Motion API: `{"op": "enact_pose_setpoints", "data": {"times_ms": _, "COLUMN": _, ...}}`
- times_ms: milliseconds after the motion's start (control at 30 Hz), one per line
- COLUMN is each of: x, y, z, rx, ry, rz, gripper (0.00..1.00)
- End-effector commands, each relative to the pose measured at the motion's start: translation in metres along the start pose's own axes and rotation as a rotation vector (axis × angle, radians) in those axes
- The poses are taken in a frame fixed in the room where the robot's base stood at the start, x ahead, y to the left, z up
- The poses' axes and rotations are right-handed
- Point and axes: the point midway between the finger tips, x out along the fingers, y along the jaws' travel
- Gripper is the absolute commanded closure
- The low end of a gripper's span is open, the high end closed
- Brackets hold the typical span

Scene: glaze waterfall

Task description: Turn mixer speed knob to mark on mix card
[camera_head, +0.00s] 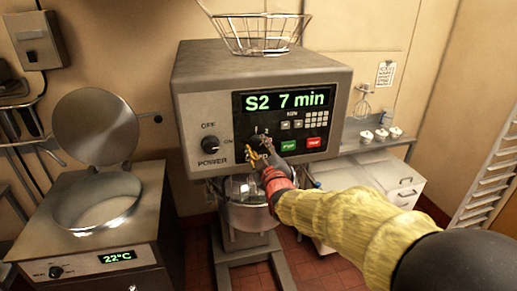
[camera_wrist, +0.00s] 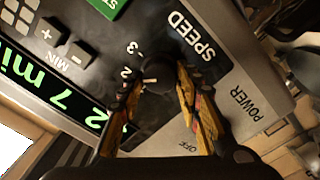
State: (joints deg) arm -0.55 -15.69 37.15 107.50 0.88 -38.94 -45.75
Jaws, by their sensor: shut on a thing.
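The mixer speed knob (camera_wrist: 157,77) is a small dark dial on the mixer's front panel, beside the word SPEED. In the wrist view, the numerals 2 and 3 show around its edge. Its pale pointer seems to face toward the 2, though fingers partly cover it. My gripper (camera_wrist: 165,72) has its yellow-and-black fingers on both sides of the knob, shut on it. In the head view my gripper (camera_head: 259,157) covers most of the knob. The mixer display (camera_head: 286,100) reads "S2 7 min". A small paper card (camera_head: 386,74) hangs on the wall; its text is too small to read.
The power knob (camera_head: 210,144) is left of the speed knob. Green (camera_head: 288,146) and red (camera_head: 317,143) buttons sit right of it. A wire basket (camera_head: 262,35) is above the mixer. A metal cooker (camera_head: 98,220) showing 22°C stands at left.

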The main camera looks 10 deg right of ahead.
Motion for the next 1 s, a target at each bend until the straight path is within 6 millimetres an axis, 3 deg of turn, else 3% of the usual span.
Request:
{"op": "enact_pose_setpoints", "data": {"times_ms": 100, "x": 0.000, "y": 0.000, "z": 0.000, "rx": 0.000, "ry": 0.001, "rz": 0.000, "gripper": 0.91}}
{"op": "enact_pose_setpoints", "data": {"times_ms": 133, "x": 0.000, "y": 0.000, "z": 0.000, "rx": 0.000, "ry": 0.001, "rz": 0.000, "gripper": 0.65}}
{"op": "enact_pose_setpoints", "data": {"times_ms": 433, "x": 0.000, "y": 0.000, "z": 0.000, "rx": 0.001, "ry": 0.001, "rz": 0.000, "gripper": 0.48}}
{"op": "enact_pose_setpoints", "data": {"times_ms": 767, "x": -0.002, "y": 0.000, "z": 0.000, "rx": 0.001, "ry": 0.001, "rz": 0.000, "gripper": 0.48}}
{"op": "enact_pose_setpoints", "data": {"times_ms": 1000, "x": -0.029, "y": 0.001, "z": -0.001, "rx": 0.001, "ry": 0.002, "rz": 0.001, "gripper": 0.48}}
